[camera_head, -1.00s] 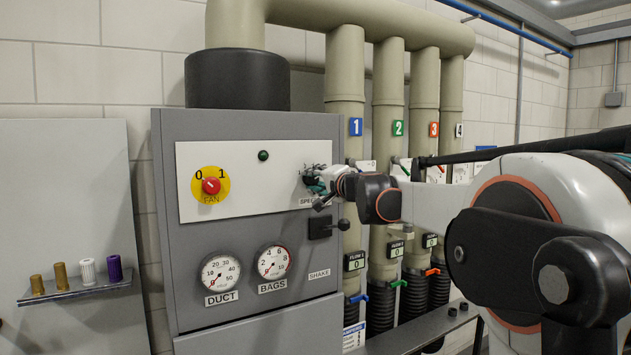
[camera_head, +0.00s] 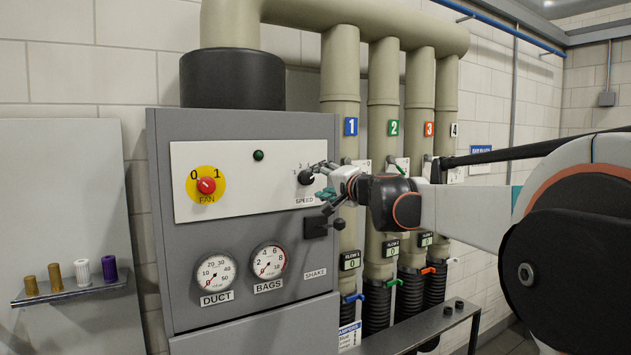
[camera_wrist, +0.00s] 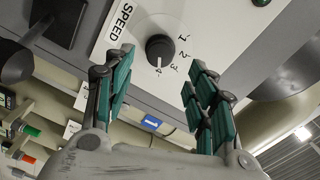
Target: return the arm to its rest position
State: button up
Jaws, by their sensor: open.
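My gripper (camera_head: 323,181) is open and empty in front of the grey cabinet's white panel, just right of the black speed knob (camera_head: 306,177). In the wrist view, the teal-padded fingers of my gripper (camera_wrist: 157,66) are spread apart. The speed knob (camera_wrist: 160,48) shows beyond the fingertips, with a clear gap around it. Its white mark faces the 4. My arm (camera_head: 455,215) stretches in from the right side of the head view.
A black lever (camera_head: 320,224) sticks out below my gripper. Upright beige pipes (camera_head: 383,150) with coloured valve handles stand behind the arm. A low bench (camera_head: 425,325) runs beneath them. The red fan switch (camera_head: 206,186) is at left; a small shelf (camera_head: 70,290) holds several cylinders.

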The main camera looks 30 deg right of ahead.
jog(key=shift+s, duration=0.7)
jog(key=s+a+f+n+g+y+b, duration=0.1)
jog(key=s+a+f+y+b, duration=0.1)
jog(key=a+f+b, duration=0.8)
jog(key=s+a+f+n+g+y+b, duration=0.1)
jog(key=a+f+g+y+b, duration=0.2)
jog(key=a+f, duration=1.15)
jog(key=s+a+f+n+g+b, duration=0.1)
jog(key=s+a+f+n+b, duration=0.1)
jog(key=s+f+b, duration=0.35)
jog(key=s+a+f+n+g+h+b, duration=0.1)
jog(key=s+a+f+n+b, duration=0.15)
jog(key=s+f, duration=0.45)
jog(key=s+a+f+n+g+b, duration=0.1)
jog(key=s+f+n+b, duration=0.2)
jog(key=s+f, duration=0.3)
jog(key=s+d+f+n+g+h+b, duration=0.1)
jog(key=s+d+f+n+h+b, duration=0.1)
jog(key=s+f, duration=0.5)
jog(key=s+d+f+n+g+h+b, duration=0.2)
jog(key=s+d+f+b, duration=0.2)
jog(key=f, duration=1.1)
jog(key=s+b, duration=0.2)
jog(key=s, duration=0.2)
jog(key=shift+d+f+g+h, duration=0.2)
jog(key=shift+f+g+h, duration=0.1)
jog(key=shift+f, duration=0.05)
